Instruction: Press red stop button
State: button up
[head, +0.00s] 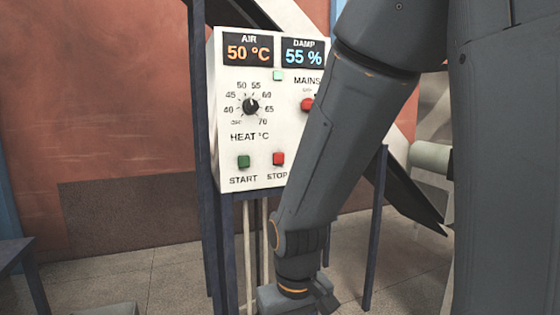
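My arm hangs down in front of the panel's right side, just right of the button. Its wrist reaches the bottom edge of the head view, well below the button. My gripper's fingers are out of the picture.
A green START button (243,161) sits left of the stop button. Displays read 50 °C and 55 %. Blue posts (374,230) frame the panel.

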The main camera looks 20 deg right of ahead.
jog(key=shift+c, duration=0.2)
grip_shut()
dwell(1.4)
